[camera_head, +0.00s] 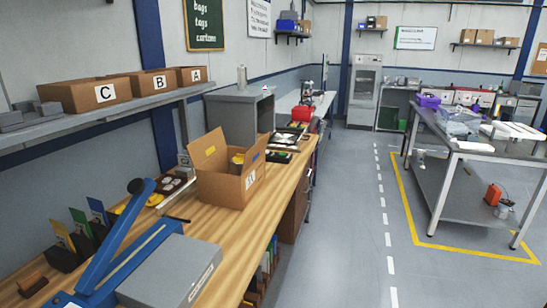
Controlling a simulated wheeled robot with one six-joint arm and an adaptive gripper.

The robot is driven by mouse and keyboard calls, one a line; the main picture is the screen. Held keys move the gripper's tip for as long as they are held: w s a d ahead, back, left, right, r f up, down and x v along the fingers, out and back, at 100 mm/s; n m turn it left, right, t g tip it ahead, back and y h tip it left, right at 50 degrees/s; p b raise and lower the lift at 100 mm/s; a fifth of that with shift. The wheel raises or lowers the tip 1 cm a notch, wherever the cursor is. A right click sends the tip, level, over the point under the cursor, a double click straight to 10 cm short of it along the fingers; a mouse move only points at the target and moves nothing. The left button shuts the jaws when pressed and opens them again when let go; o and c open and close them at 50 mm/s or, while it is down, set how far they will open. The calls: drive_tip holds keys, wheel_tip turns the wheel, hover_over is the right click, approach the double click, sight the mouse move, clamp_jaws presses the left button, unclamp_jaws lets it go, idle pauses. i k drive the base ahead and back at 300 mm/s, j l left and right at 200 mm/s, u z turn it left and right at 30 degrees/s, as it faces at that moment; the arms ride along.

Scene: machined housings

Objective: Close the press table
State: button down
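I cannot tell for certain which thing is the press table. In the front left of the head view, a blue device with a long raised lever (119,236) stands on the wooden workbench (232,243). The lever slants up to a dark round knob (137,186). A grey box-shaped part (172,269) with a pale label sits beside the lever, and its lower edge is cut off by the frame. Whether these parts belong together is unclear. My gripper is not in view.
An open cardboard box (229,188) stands on the bench behind the blue device. A shelf with boxes C, B and A (150,83) runs along the left wall. The grey floor aisle (345,215) is clear. A metal table (482,147) stands right, inside yellow floor lines.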

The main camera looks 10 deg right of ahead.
sight(288, 140)
drive_tip(key=i+l+z, duration=0.1)
drive_tip(key=i+z, duration=0.3)
drive_tip(key=i, duration=0.5)
drive_tip(key=i+j+z, duration=0.15)
drive_tip(key=i+z, duration=0.2)
drive_tip(key=i, duration=0.55)
drive_tip(key=i+l+u, duration=0.2)
drive_tip(key=i+u, duration=0.2)
drive_tip(key=i, duration=0.35)
drive_tip(key=i+l+u, duration=0.35)
drive_tip(key=i+l, duration=0.15)
drive_tip(key=i, duration=0.25)
drive_tip(key=i+l+u, duration=0.4)
drive_tip(key=i+l, duration=0.2)
